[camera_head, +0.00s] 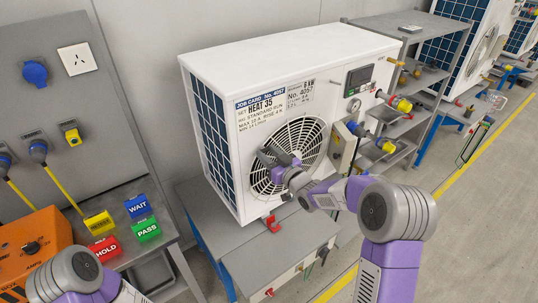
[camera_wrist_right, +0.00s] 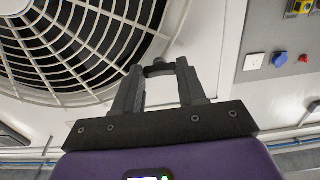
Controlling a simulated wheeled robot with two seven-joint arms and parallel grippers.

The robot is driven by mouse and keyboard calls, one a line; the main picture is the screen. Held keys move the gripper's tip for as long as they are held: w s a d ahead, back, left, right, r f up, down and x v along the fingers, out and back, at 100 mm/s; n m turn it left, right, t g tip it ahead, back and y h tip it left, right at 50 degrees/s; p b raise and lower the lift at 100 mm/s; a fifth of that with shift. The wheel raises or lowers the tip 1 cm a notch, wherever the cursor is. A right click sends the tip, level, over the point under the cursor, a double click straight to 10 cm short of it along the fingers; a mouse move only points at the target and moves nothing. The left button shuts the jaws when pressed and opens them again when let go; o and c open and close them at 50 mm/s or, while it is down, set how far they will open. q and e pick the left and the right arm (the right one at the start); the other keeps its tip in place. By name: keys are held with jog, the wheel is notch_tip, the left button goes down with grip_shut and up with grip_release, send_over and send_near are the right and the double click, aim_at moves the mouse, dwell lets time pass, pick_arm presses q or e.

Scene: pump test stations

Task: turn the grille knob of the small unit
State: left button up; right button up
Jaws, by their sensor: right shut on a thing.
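The small unit (camera_head: 270,75) is a white box with a job card reading HEAT 35 and a round fan grille (camera_head: 315,140) on its front. My right gripper (camera_head: 272,158) is at the left part of the grille and hides the knob in the head view. In the right wrist view my right gripper (camera_wrist_right: 157,75) has its dark fingers shut on the small dark grille knob (camera_wrist_right: 158,68), beside the rim of the grille (camera_wrist_right: 75,45). The fingers cover much of the knob, so its angle cannot be read. My left arm shows at the bottom left; its gripper is out of view.
The unit stands on a grey bench (camera_head: 265,262). Left are a grey panel with sockets (camera_head: 78,60), an orange box (camera_head: 35,245) and coloured blocks such as the blue WAIT block (camera_head: 138,207). Yellow-and-red fittings (camera_head: 400,103) stick out at the unit's right, near a shelf rack (camera_head: 425,75).

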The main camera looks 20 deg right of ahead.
jog(key=m+p, duration=0.1)
jog(key=m, duration=1.6)
dwell(0.4)
dwell(0.3)
jog(key=o, duration=1.1)
jog(key=shift+c, duration=0.2)
